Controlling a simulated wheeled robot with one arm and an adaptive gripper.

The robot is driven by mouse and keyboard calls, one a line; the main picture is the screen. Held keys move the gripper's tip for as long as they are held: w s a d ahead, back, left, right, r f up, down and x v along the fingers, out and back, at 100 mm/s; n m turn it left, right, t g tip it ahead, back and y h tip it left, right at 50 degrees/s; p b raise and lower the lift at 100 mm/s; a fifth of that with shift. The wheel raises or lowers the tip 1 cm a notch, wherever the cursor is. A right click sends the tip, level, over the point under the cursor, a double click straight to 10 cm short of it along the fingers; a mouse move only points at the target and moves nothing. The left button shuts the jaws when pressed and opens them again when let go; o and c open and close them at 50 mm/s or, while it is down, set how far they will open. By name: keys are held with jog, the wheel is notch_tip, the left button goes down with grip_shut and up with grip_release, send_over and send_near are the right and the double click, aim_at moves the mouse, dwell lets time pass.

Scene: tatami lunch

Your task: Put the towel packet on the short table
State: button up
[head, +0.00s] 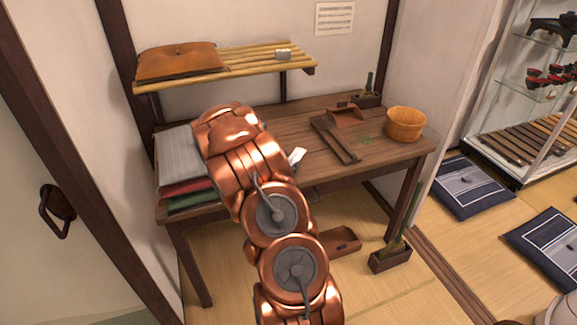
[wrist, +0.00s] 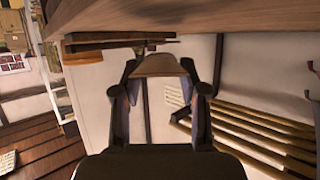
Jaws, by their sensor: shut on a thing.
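My gripper (wrist: 159,80) is in the wrist view, its two fingers apart with a brownish thing (wrist: 160,66) between the tips. I take this for the towel packet held there, though its shape is unclear. In the head view my arm hides most of the gripper. A small white piece (head: 297,157) shows just right of the arm, above the wooden table; I cannot tell whether it is the packet or part of the gripper. The wooden table (head: 385,154) stands against the wall. I cannot tell whether it is the short table.
Folded cloths (head: 184,165) lie at the table's left. Dark wooden tools (head: 335,140), a dustpan (head: 346,115) and a wooden tub (head: 405,123) occupy its right half. A slatted shelf (head: 245,62) holds a brown cushion (head: 178,60) and a small pale object (head: 283,54). Floor cushions (head: 472,187) lie right.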

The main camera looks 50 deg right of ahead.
jog(key=shift+w+d+f, duration=0.1)
jog(key=shift+w+d, duration=0.15)
jog(key=shift+d, duration=0.25)
jog(key=shift+w+d+f, duration=0.1)
jog(key=shift+w+d, duration=0.15)
jog(key=shift+d, duration=0.25)
jog(key=shift+a+f+b, duration=0.1)
jog(key=shift+f+b, duration=0.25)
jog(key=shift+f, duration=1.3)
jog(key=o, duration=0.5)
jog(key=shift+f, duration=0.15)
jog(key=o, duration=0.4)
jog(key=shift+o, duration=0.2)
